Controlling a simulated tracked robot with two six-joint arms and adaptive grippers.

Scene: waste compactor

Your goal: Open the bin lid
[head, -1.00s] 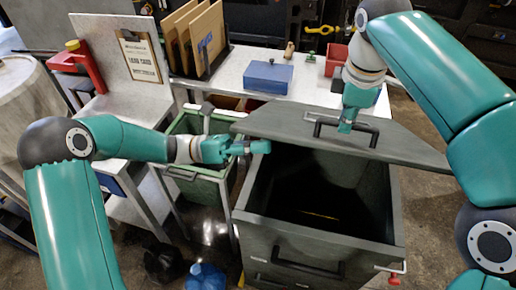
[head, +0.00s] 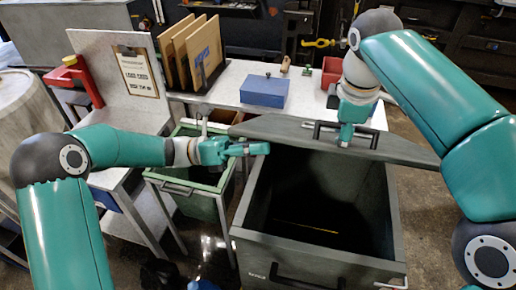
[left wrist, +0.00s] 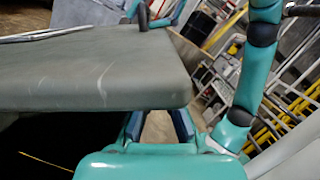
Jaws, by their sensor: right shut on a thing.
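The grey bin (head: 320,255) stands in front of me with its dark inside showing. Its grey lid (head: 270,128) is raised at the back of the opening, and the opening is largely uncovered. My right gripper (head: 346,138) is shut on the black lid handle (head: 322,130). My left gripper (head: 257,148) is near the lid's left end, above the bin's back left corner, and holds nothing. In the left wrist view the lid (left wrist: 100,70) is a broad scratched slab close by, and the two left fingers (left wrist: 157,127) stand apart.
A green bin (head: 200,172) stands left of the grey bin. Behind is a white table (head: 225,85) with a blue box (head: 265,91), a red bin (head: 331,70) and upright brown boards (head: 190,50). A clipboard (head: 136,72) is on a panel at left.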

